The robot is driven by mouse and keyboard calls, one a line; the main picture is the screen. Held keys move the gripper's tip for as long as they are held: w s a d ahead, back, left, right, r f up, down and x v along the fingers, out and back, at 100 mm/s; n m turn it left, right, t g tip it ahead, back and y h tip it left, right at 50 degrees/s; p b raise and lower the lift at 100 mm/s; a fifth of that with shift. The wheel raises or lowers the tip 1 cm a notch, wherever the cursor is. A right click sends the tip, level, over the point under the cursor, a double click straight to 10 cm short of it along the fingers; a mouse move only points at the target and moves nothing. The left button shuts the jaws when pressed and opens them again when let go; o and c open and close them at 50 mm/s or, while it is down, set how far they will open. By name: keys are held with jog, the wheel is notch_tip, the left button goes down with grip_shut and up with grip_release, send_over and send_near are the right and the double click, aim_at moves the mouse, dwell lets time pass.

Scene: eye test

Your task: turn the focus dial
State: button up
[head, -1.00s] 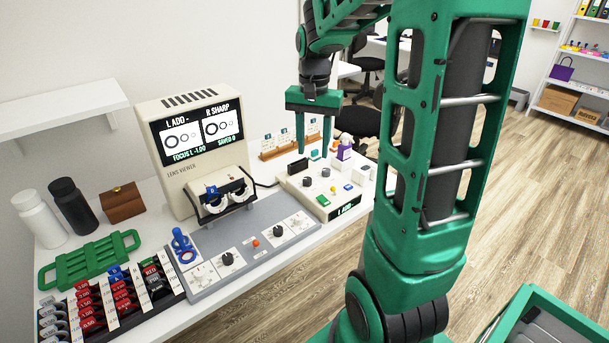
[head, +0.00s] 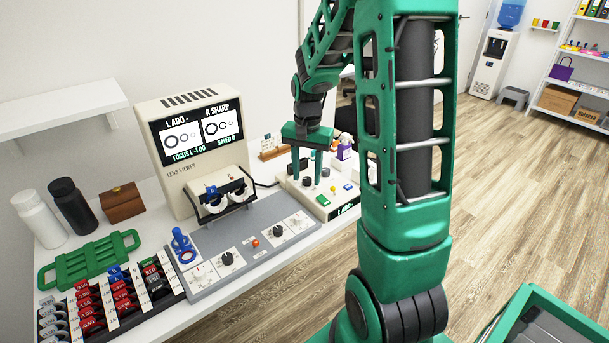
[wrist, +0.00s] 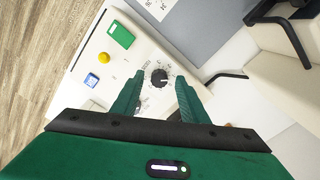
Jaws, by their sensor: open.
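A black round dial (wrist: 159,77) with a ring of marks and small lettering sits on the cream control box (wrist: 155,40). The lettering is too small to read surely. My gripper (wrist: 160,84) is open, with one finger on each side of this dial and nothing held. In the head view my gripper (head: 306,173) points down over the left part of the box, the dial (head: 307,182) low between its fingers. I cannot tell whether the fingers touch it. The lens viewer's screen (head: 196,133) reads L ADD -, R SHARP, FOCUS L -1.00, SAVED 0.
The box also carries a green button (wrist: 121,35), a yellow button (wrist: 103,58) and a blue button (wrist: 91,80). The viewer's lens frame (head: 222,198) and a grey panel with knobs (head: 255,262) lie to the left. A white and purple bottle (head: 344,150) stands close behind the gripper.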

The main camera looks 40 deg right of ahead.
jog(key=shift+f, duration=0.3)
grip_shut()
jog(key=n, duration=0.4)
jog(key=shift+w+r, duration=0.1)
jog(key=shift+n, duration=2.2)
